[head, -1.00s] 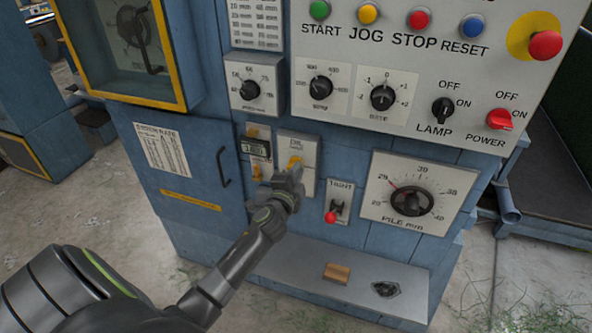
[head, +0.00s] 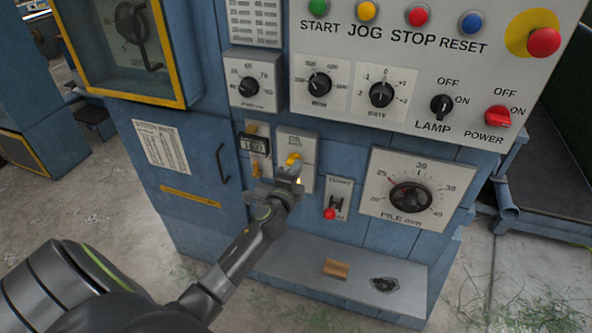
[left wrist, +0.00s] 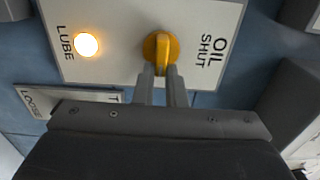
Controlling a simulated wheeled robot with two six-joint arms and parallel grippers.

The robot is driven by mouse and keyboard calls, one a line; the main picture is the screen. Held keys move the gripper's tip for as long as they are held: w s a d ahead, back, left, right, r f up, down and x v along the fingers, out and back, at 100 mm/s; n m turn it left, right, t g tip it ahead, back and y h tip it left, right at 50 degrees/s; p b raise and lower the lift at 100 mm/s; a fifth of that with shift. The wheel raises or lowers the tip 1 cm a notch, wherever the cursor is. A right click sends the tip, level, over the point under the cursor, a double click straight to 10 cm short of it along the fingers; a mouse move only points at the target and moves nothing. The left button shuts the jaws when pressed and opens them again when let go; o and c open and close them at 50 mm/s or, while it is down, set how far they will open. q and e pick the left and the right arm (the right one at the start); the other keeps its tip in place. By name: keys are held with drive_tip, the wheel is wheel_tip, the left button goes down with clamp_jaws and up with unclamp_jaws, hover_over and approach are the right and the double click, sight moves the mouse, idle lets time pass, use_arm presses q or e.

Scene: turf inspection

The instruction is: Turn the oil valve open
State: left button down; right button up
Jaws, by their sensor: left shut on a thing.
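The oil valve has a yellow handle (head: 293,159) on a pale plate (head: 311,150) on the blue machine front. In the left wrist view the yellow handle (left wrist: 161,50) stands out from the plate, beside the words OIL and SHUT. My left gripper (head: 291,177) reaches in from the lower left. In the left wrist view its two fingers (left wrist: 160,78) are closed on the handle, one on each side. A round LUBE lamp (left wrist: 86,45) on the same plate glows. In the head view the gripper hides part of the plate. My right gripper is not in view.
A small counter (head: 255,145) sits left of the valve plate, and a red-tipped lever switch (head: 331,212) to its lower right. Further right is the pile dial (head: 410,196). Below, a grey ledge (head: 300,258) holds a small wooden block (head: 335,269) and a dark object (head: 384,284).

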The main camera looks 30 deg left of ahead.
use_arm(q)
drive_tip(key=c, duration=1.5)
unclamp_jaws()
drive_tip(key=b+v, duration=0.1)
drive_tip(key=v, duration=1.6)
drive_tip(key=shift+s+f, duration=0.1)
drive_tip(key=shift+s, duration=0.15)
